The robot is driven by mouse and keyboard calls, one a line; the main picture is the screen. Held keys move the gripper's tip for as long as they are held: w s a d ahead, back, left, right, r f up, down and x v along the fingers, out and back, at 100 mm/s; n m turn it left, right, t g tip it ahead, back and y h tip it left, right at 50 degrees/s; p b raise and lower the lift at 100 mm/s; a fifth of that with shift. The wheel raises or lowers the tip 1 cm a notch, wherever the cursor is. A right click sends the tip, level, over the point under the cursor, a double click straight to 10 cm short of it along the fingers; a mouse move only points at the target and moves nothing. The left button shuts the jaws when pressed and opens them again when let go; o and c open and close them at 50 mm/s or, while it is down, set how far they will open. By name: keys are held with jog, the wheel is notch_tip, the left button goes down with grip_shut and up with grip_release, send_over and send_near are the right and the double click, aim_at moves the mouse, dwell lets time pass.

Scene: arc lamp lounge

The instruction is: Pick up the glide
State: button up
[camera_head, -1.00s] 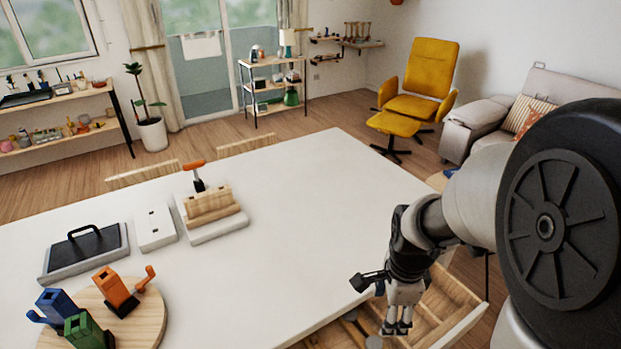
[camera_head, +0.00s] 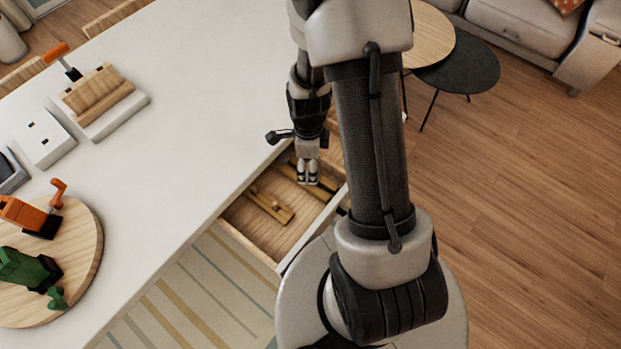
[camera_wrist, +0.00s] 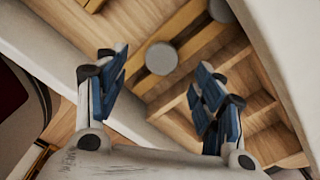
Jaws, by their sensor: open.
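A round grey disc (camera_wrist: 161,58), which looks like the glide, lies in the open drawer in the wrist view, beside a yellowish wooden strip. A second grey round piece (camera_wrist: 219,10) is partly cut off at the top of that view. I cannot tell which one the task names. In the head view my gripper (camera_head: 307,178) points down over the drawer (camera_head: 247,243). In the wrist view my gripper (camera_wrist: 163,95) has its blue-padded fingers spread apart with nothing between them. The disc lies beyond the fingertips, between their lines.
The drawer has wooden dividers (camera_wrist: 185,85) and holds brass-coloured strips (camera_head: 270,203). The white tabletop (camera_head: 200,130) overhangs beside my gripper. A round wooden board (camera_head: 90,265) with orange and green devices stands at left. Small round tables (camera_head: 462,65) stand at upper right.

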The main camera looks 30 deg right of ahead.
jog(key=f, duration=0.2)
jog(key=f+b, duration=0.1)
jog(key=f, duration=0.1)
jog(key=f+b, duration=0.1)
jog(key=shift+d+f, duration=0.3)
jog(key=shift+f, duration=0.1)
jog(key=shift+c, duration=0.6)
jog(key=c, duration=0.8)
